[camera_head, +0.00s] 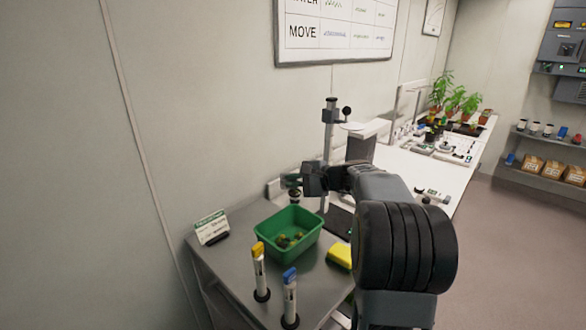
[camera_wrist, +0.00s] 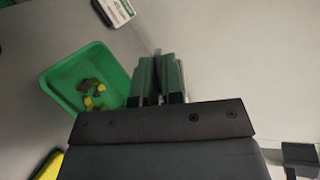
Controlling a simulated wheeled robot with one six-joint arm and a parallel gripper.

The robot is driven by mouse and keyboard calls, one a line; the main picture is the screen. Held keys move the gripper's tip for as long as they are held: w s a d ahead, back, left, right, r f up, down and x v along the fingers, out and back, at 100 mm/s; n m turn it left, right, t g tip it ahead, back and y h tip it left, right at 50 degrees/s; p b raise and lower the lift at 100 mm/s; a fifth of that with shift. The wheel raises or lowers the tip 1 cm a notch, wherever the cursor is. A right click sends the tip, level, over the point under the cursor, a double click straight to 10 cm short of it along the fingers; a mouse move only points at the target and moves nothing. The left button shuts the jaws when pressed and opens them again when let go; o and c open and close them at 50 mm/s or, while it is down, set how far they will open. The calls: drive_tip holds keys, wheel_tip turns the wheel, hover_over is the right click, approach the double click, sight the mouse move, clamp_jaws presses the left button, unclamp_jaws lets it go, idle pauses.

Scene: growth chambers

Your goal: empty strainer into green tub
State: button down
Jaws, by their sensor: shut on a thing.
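The green tub (camera_head: 311,236) stands on the steel bench, with several dark green and yellow pieces (camera_head: 290,240) lying in it. The tub also shows left of my fingers in the wrist view (camera_wrist: 58,74). My gripper (camera_head: 290,181) is above the tub's back edge, to the back of the bench. Its fingers (camera_wrist: 158,78) are closed together on a thin grey part that shows between them, which looks like the strainer's handle (camera_wrist: 157,58). The strainer's bowl is not clearly seen in either view, so I cannot tell whether anything is in it.
A yellow sponge (camera_head: 340,257) lies right of the tub. A yellow-topped tube (camera_head: 259,272) and a blue-topped tube (camera_head: 290,297) stand in front. A label stand (camera_head: 211,229) is at left. A column with a knob (camera_head: 330,140) rises behind, near the wall.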

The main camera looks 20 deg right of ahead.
drive_tip(key=shift+w+d+r+m+g+p, duration=0.15)
drive_tip(key=shift+r+m+g+p, duration=0.6)
drive_tip(key=shift+p, duration=2.7)
drive_tip(key=w+r+m+p, duration=0.1)
drive_tip(key=p, duration=0.3)
drive_tip(key=shift+d+g, duration=0.1)
drive_tip(key=shift+g, duration=0.25)
drive_tip(key=shift+w+d+m+g+p, duration=0.15)
drive_tip(key=shift+w+m+g+p, duration=0.25)
drive_tip(key=shift+p, duration=0.35)
drive_tip(key=shift+w+d+f+m+b, duration=0.15)
drive_tip(key=shift+f+m+b, duration=0.2)
drive_tip(key=shift+b, duration=0.15)
drive_tip(key=w+m+g, duration=0.1)
drive_tip(key=w+d+r+m+g+y, duration=0.1)
drive_tip(key=m+g, duration=0.1)
drive_tip(key=shift+r, duration=0.1)
drive_tip(key=shift+a, duration=0.2)
